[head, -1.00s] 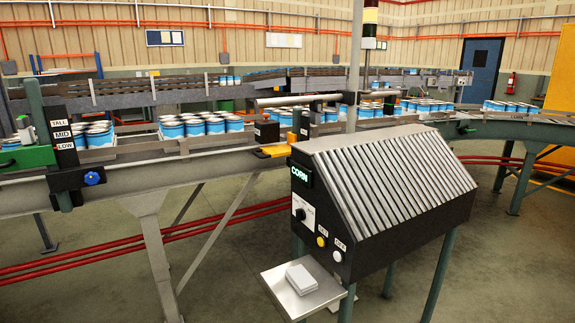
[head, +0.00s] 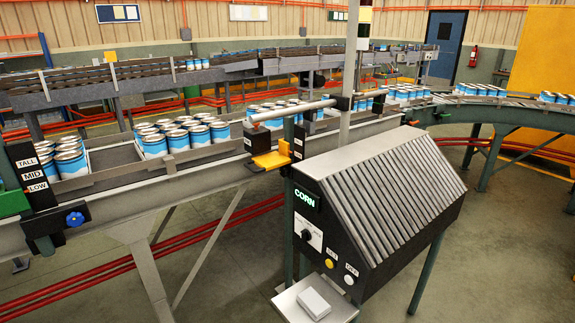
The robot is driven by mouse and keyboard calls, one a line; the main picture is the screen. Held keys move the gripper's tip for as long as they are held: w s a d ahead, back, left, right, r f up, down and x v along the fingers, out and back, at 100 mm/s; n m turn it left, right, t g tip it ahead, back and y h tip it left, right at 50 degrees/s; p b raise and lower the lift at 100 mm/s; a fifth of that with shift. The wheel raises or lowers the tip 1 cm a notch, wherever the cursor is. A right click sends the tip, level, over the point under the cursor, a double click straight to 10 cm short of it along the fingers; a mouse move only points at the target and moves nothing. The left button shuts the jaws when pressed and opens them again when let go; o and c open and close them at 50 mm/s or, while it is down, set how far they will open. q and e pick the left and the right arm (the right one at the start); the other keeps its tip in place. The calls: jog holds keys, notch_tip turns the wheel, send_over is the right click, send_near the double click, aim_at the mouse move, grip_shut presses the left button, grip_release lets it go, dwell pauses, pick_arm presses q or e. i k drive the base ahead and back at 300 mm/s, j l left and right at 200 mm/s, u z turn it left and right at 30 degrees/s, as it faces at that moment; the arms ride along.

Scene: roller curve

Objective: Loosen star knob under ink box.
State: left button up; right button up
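A blue star-shaped knob (head: 75,219) sits on a black block (head: 45,224) at the far left, on the near side of the conveyor. Above it is a black plate with TALL, MID and LOW labels (head: 32,176). A dark box (head: 264,138) stands beside the conveyor near the middle, above a yellow-orange bracket (head: 270,160). I cannot tell for sure which box is the ink box. A second post with a TALL, MID, LOW plate (head: 298,143) stands right of the bracket; no knob is clear there. Neither gripper is in view.
A black console with a ribbed sloping top (head: 385,190) and a lit CORN sign stands in front of the conveyor, a small shelf (head: 293,303) sticking out below it. Blue and white cans (head: 178,138) stand on the conveyor. Floor (head: 225,275) left of the console is open.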

aim_at(284, 171)
jog(key=i+j+z, duration=0.15)
jog(key=j, duration=0.2)
jog(key=i+j+z, duration=0.15)
jog(key=j, duration=0.25)
jog(key=i+j+z, duration=0.15)
jog(key=j, duration=0.25)
jog(key=i+j+z, duration=0.1)
jog(key=j, duration=0.3)
jog(key=i+j+z, duration=0.15)
jog(key=j, duration=0.25)
